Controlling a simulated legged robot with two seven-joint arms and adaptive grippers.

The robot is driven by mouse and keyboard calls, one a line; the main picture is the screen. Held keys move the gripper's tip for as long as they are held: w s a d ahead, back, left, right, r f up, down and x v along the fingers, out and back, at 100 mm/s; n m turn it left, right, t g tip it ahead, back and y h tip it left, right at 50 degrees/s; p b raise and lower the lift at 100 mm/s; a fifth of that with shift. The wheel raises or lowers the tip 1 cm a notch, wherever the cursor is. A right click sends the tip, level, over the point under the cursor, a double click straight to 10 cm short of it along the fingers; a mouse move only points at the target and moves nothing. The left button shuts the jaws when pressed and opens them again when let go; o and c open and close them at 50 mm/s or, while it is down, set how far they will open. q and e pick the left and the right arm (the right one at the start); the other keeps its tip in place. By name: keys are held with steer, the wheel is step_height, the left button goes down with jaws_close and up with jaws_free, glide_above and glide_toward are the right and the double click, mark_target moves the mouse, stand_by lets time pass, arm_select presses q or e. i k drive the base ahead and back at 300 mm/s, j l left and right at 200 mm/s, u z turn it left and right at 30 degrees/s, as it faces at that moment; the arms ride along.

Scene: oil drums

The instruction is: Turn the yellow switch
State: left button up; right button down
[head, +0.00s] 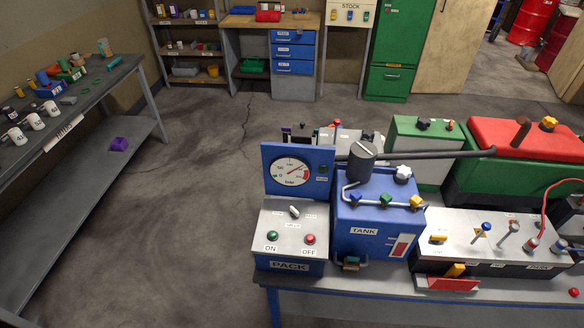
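Several yellow parts show on the machines at the right. A yellow switch-like knob (438,239) sits at the left end of the grey-topped panel (485,225). A yellow lever (455,270) stands tilted above a red piece on that panel's front. A yellow valve knob (416,202) is on the blue TANK box (372,225), and another yellow knob (548,123) is on the red-topped green box (510,165). I cannot tell from the picture which one is the named switch. Neither of my grippers is in view.
The blue PACK box (291,232) with a gauge and ON and OFF buttons stands left of the tank. A dark grey handle (430,153) reaches right above the tank. A workbench (75,95) with mugs stands at the left. The floor between is mostly clear.

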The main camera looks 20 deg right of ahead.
mark_target(436, 239)
steer(key=z, duration=2.25)
